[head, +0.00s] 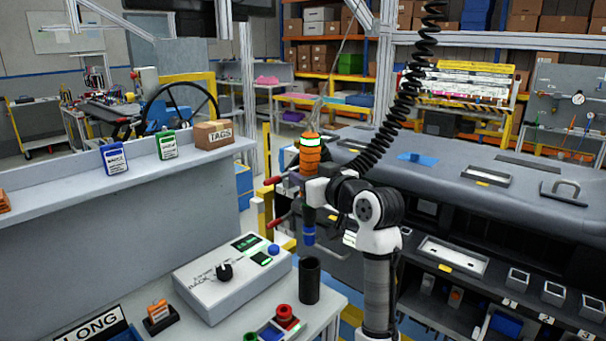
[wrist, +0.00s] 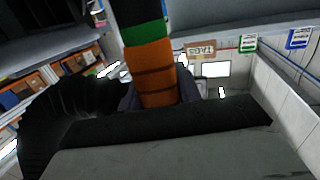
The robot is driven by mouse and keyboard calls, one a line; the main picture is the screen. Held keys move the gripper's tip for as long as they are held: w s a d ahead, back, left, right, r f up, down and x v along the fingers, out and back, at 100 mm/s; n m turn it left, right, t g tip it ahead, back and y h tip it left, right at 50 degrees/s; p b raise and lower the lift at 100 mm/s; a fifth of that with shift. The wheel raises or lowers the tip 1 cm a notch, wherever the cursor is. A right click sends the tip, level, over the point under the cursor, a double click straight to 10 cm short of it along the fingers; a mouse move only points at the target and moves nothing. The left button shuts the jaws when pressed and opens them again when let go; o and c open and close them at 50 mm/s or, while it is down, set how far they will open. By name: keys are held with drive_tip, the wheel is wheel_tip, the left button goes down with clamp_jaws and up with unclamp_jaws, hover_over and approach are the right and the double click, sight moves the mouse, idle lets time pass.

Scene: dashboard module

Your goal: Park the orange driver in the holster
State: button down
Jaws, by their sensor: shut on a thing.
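The orange driver (head: 310,155) hangs upright, with an orange-and-green body above a dark lower part and a blue tip. My gripper (head: 308,187) is shut on it around its middle. In the wrist view the driver's orange and green body (wrist: 155,75) stands right in front of the camera, and its lower end is hidden. A black open-topped cylinder (head: 309,281), which looks like the holster, stands on the bench's right end. The driver's blue tip is above the cylinder's rim and apart from it.
A grey control box (head: 230,278) with a black knob stands left of the cylinder. Red, green and blue parts (head: 280,324) lie in front. A coiled black cable (head: 400,110) hangs by my arm. The dark dashboard (head: 480,185) lies to the right.

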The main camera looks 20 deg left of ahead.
sight(313, 244)
drive_tip(key=shift+s+d, duration=0.1)
drive_tip(key=shift+f, duration=0.3)
drive_tip(key=shift+f+b, duration=5.35)
drive_tip(key=shift+f, duration=2.45)
drive_tip(key=c, duration=0.9)
unclamp_jaws()
